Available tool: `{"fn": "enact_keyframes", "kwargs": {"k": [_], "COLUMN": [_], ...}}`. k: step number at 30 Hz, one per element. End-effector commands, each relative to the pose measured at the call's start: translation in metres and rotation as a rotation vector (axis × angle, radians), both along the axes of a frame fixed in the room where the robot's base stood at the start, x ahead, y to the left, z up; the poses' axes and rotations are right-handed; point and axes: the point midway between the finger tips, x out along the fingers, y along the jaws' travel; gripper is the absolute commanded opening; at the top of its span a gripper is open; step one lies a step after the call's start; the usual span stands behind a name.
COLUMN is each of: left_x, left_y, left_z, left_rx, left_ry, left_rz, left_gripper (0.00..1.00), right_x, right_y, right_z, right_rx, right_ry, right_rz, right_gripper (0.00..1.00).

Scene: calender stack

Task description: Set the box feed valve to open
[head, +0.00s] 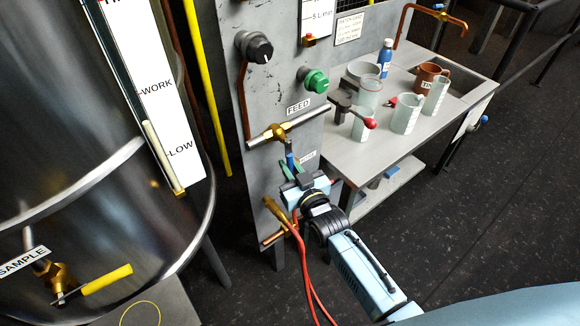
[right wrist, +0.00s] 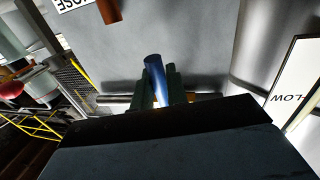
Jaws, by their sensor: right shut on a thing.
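The brass feed valve (head: 279,132) sits in a short horizontal pipe under the FEED label (head: 298,106) on the grey panel. Its blue lever (head: 290,155) hangs downward, across the line of the pipe. My right gripper (head: 296,175) is at the lower end of the lever, with its green fingers shut on it. In the right wrist view, the blue lever (right wrist: 154,72) stands between the two dark fingers (right wrist: 158,88), in front of the pipe. The gripper hides the lever's lower end in the head view. My left gripper is not in view.
A steel tank (head: 90,190) with a yellow-handled sample valve (head: 65,290) stands at left. Black (head: 258,48) and green (head: 316,80) knobs are above the valve. Red hoses (head: 304,260) hang beside my right wrist. A bench (head: 335,160) with jugs is at right; the dark floor is clear.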

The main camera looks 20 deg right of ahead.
Motion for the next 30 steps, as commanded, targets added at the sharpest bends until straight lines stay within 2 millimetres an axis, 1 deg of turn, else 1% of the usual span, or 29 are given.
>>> {"fn": "enact_keyframes", "kwargs": {"k": [5,11,20,30], "left_x": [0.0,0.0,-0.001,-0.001], "left_y": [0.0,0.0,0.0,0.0], "left_z": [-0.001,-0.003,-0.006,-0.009], "left_rx": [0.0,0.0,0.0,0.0], "left_ry": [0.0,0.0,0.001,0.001], "left_rz": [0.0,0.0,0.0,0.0], "left_gripper": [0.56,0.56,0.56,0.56], "right_x": [0.002,0.006,0.013,0.019], "right_y": [-0.005,-0.015,-0.035,-0.054], "right_z": [0.0,0.001,0.009,0.025], "right_rx": [-0.059,-0.188,-0.452,-0.756], "right_ry": [-0.02,-0.068,-0.164,-0.275], "right_rz": [0.0,0.0,-0.001,0.0], "right_gripper": [0.0,0.0,0.0,0.0]}}
